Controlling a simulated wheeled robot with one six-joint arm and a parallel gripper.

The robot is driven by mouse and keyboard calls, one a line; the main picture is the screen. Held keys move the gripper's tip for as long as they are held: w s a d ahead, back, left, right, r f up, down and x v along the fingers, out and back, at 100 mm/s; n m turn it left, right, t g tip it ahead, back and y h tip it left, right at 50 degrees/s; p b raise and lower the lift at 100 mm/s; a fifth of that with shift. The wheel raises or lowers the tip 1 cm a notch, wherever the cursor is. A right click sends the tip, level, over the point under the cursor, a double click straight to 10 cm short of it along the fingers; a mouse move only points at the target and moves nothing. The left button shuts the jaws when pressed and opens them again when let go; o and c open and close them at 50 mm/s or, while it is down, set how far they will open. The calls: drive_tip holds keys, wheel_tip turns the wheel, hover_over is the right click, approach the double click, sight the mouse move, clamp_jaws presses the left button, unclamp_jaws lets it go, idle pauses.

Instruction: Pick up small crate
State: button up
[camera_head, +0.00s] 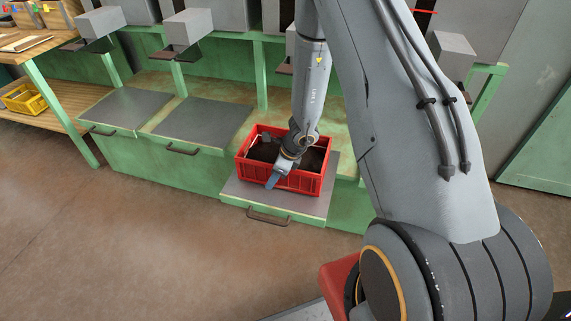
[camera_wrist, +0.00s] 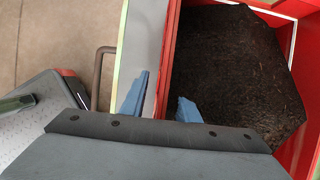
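The small crate is red (camera_head: 305,183) and sits on a pulled-out grey shelf (camera_head: 240,194) of the green bench in the head view. It holds dark, rough material, which fills much of the wrist view. The red crate wall (camera_wrist: 171,45) runs down the middle of the wrist view. My gripper (camera_head: 273,180) is at the crate's front wall, pointing down. In the wrist view, the two blue fingers of my gripper (camera_wrist: 161,95) are apart, one on each side of the wall. Whether they touch the wall cannot be told.
The shelf has a dark handle (camera_head: 268,216) at its front. A wooden table with a yellow crate (camera_head: 24,99) stands far left. The brown floor (camera_head: 120,235) in front is clear.

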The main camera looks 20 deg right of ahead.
clamp_jaws()
idle(1.1)
drive_tip(key=shift+w+r, duration=0.1)
idle(0.4)
